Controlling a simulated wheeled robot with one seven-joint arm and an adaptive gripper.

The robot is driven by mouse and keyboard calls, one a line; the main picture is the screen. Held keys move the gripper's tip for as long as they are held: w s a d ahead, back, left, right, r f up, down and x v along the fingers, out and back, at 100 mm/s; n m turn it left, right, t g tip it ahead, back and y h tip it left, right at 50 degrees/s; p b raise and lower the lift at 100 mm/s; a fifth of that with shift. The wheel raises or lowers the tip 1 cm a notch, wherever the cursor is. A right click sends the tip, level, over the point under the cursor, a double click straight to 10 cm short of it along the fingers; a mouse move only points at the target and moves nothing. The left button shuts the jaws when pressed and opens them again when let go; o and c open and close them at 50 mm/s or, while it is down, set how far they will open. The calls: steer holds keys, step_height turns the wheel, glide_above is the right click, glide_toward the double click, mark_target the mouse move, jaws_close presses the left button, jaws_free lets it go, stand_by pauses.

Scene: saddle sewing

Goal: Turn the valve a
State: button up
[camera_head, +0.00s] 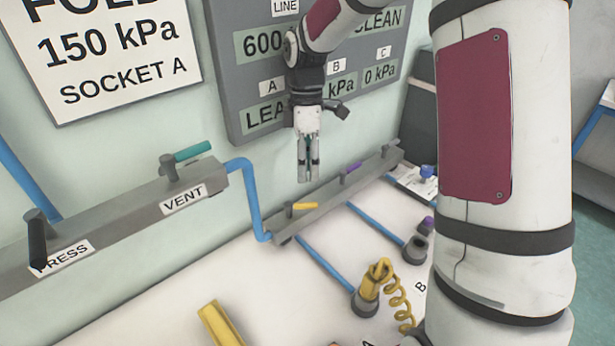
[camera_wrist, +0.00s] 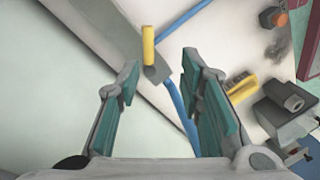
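A valve with a yellow lever handle (camera_head: 304,206) sits on the near left end of a grey manifold bar (camera_head: 328,199). No letter is readable on this valve; the task's valve a is probably this one. In the wrist view the yellow handle (camera_wrist: 148,48) stands just beyond the fingertips, roughly in line with the gap between them. My gripper (camera_head: 308,178) points down above the bar, apart from the handle. In the wrist view my gripper (camera_wrist: 160,68) has its teal-padded fingers spread with nothing between them.
A purple-handled valve (camera_head: 350,168) is farther along the bar. VENT (camera_head: 183,198) and PRESS (camera_head: 62,257) valves are on another bar at left. Blue pipes (camera_head: 325,263) run to sockets; a yellow fitting (camera_head: 370,286) with a coiled hose stands on the bench. A gauge panel (camera_head: 240,80) is behind.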

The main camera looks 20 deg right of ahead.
steer(key=shift+r, duration=0.2)
steer(key=shift+c, duration=0.6)
steer(key=c, duration=0.4)
steer(key=shift+s+f+n, duration=0.15)
steer(key=shift+s+n, duration=0.2)
steer(key=shift+n, duration=0.15)
jaws_close()
steer(key=s+a+f+n+t+h+p, duration=0.2)
steer(key=s+a+n+t+p, duration=0.25)
steer(key=s+n, duration=0.9)
steer(key=shift+w+d+f+n+b, duration=0.25)
steer(key=shift+w+d+f+n, duration=0.25)
steer(key=shift+w+f, duration=1.05)
steer(key=shift+w+d+f+n+b, duration=0.3)
steer(key=shift+w+f+n, duration=0.35)
steer(key=shift+w+f, duration=0.95)
steer(key=shift+w+d+f+n+b, duration=0.2)
steer(key=shift+w+d+f+n, duration=0.3)
steer(key=shift+w+f, duration=1.05)
